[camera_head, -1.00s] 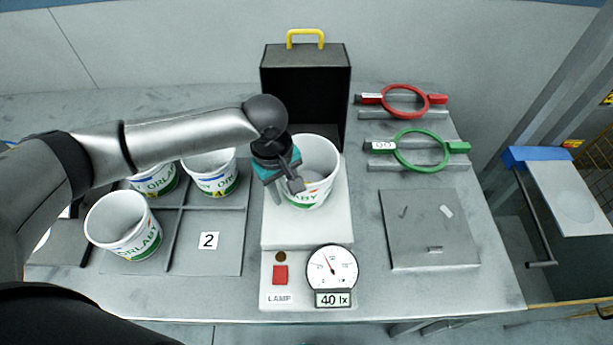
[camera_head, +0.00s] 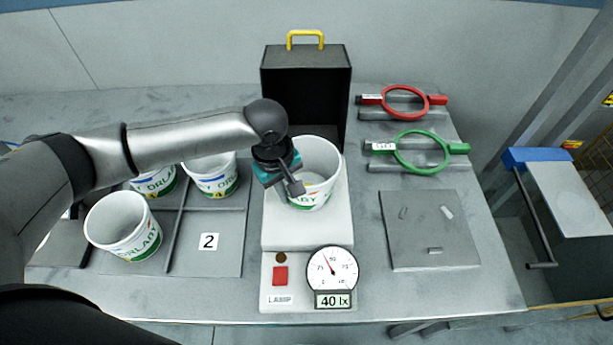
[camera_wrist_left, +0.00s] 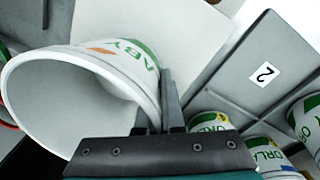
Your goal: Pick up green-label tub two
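A white tub (camera_head: 318,160) with green and orange print stands upright on the white platform of the lamp stand. No number shows on it, so I cannot tell if it is tub two. My left gripper (camera_head: 296,187) is at the tub's near left rim. In the left wrist view the tub (camera_wrist_left: 60,100) fills the left side, and the fingers of my left gripper (camera_wrist_left: 155,118) sit close together with the tub's wall between them. They look shut on it. My right gripper is not in view.
Several similar tubs (camera_head: 125,228) stand in a divided grey tray (camera_head: 225,255) marked 2. The lamp stand's dial box (camera_head: 332,272) reads 40 lx. A black box (camera_head: 305,85) rises behind. Red (camera_head: 405,100) and green (camera_head: 420,150) ring tools and a grey plate (camera_head: 430,230) lie right.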

